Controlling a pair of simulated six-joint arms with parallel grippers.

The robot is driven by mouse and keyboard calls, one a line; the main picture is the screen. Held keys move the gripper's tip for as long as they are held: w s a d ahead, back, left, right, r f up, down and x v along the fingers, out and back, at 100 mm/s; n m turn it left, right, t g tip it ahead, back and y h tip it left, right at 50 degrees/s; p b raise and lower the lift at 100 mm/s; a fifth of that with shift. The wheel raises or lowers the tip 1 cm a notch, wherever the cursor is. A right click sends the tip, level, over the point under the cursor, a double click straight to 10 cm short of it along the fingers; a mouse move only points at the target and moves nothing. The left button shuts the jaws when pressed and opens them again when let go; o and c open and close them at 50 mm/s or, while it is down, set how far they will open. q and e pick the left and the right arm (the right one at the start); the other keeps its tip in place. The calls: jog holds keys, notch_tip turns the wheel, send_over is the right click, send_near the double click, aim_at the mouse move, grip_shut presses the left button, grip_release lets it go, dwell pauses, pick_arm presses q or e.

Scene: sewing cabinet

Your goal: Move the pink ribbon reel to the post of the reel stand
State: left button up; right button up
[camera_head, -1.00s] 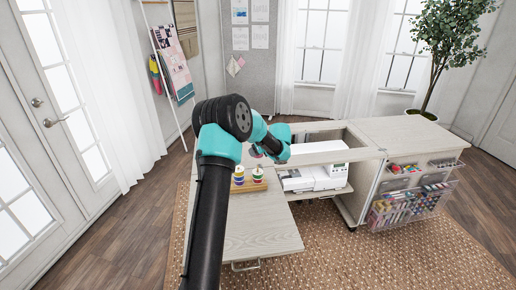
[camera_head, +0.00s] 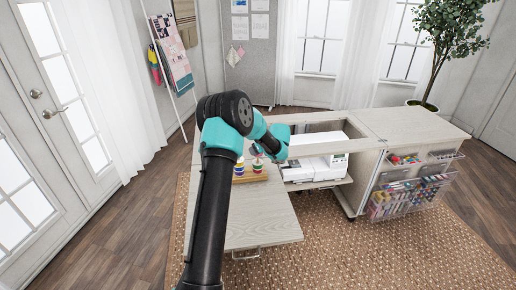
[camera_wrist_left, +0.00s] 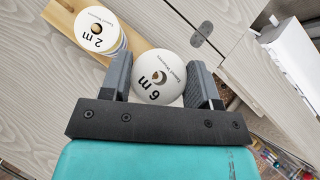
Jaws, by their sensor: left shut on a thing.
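My left gripper (camera_wrist_left: 165,88) is shut on a reel with a white round face marked "6 m" (camera_wrist_left: 180,62). In the head view this held reel (camera_head: 255,150) is a small pinkish shape below my left gripper (camera_head: 265,152), just above the right stack on the reel stand. The wooden reel stand (camera_head: 262,177) carries two stacks of coloured reels, a left one (camera_head: 238,169) and a right one (camera_head: 257,166). In the wrist view a reel marked "2 m" (camera_wrist_left: 97,28) tops one stack. I cannot tell whether a post is in the held reel's hole. My right gripper is out of view.
The stand sits on the pale wooden leaf (camera_head: 262,225) of the cabinet, whose front part is clear. A white sewing machine (camera_head: 315,168) stands to the right in the cabinet opening. Clear bins of thread (camera_head: 405,197) hang on the cabinet's right side.

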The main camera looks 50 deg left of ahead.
pick_arm(q)
jog(key=shift+f, duration=1.7)
dwell(0.6)
jog(key=o, duration=1)
jog(key=v, duration=1.7)
jog(key=shift+d+r, duration=0.2)
